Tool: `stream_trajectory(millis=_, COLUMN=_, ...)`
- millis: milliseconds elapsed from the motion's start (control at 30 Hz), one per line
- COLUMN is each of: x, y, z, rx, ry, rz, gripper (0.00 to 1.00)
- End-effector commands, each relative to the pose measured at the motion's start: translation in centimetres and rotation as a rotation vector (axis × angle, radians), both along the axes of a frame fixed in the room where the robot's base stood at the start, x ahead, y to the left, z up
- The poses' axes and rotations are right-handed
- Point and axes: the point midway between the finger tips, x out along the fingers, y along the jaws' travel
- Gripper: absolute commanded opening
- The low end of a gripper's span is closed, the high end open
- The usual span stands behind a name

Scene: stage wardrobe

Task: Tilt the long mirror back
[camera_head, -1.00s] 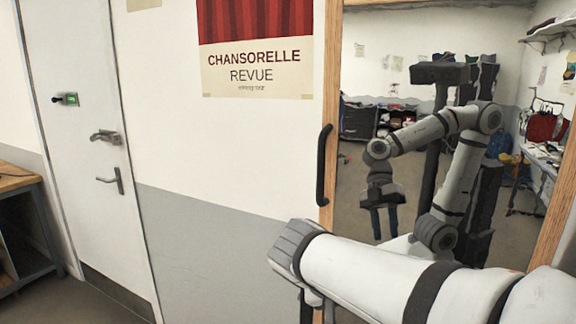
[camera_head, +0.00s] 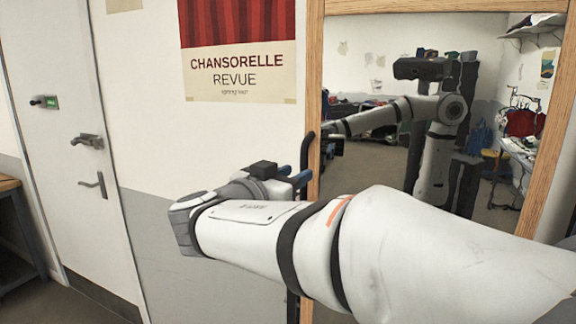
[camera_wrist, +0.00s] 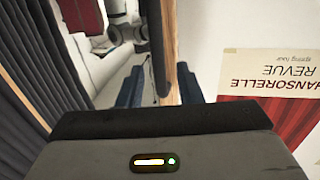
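The long mirror (camera_head: 548,120) has a wooden frame and stands in the right half of the head view, with my arm in front of its lower part. In the wrist view the dark handle (camera_wrist: 183,70) runs down beside the wooden frame edge. My gripper (camera_wrist: 160,90) is open, with its blue fingers apart on either side of the handle and frame edge. I cannot tell whether they touch.
A poster (camera_head: 238,75) hangs on the wall left of the mirror. A white door (camera_head: 55,130) with a lever handle is farther left. A wooden-topped bench (camera_head: 8,184) is at the left edge. Dark curtain cloth (camera_wrist: 25,60) shows at the left of the wrist view.

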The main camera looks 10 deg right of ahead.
Motion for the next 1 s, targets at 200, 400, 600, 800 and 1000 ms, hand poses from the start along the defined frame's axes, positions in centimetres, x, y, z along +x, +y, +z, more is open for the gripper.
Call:
stream_trajectory(millis=200, x=2.1, y=-2.4, z=0.2, rx=-0.001, ry=0.002, rz=-0.005, gripper=0.32)
stream_trajectory(millis=400, x=2.9, y=-3.2, z=0.0, rx=-0.001, ry=0.002, rz=-0.002, gripper=0.32)
stream_trajectory(millis=600, x=2.9, y=-3.2, z=-0.1, rx=0.001, ry=0.002, rz=-0.002, gripper=0.32)
stream_trajectory(millis=800, x=2.9, y=-3.3, z=0.0, rx=0.001, ry=0.002, rz=-0.002, gripper=0.2)
stream_trajectory(millis=1000, x=2.9, y=-3.3, z=0.0, rx=0.001, ry=0.002, rz=-0.002, gripper=0.04)
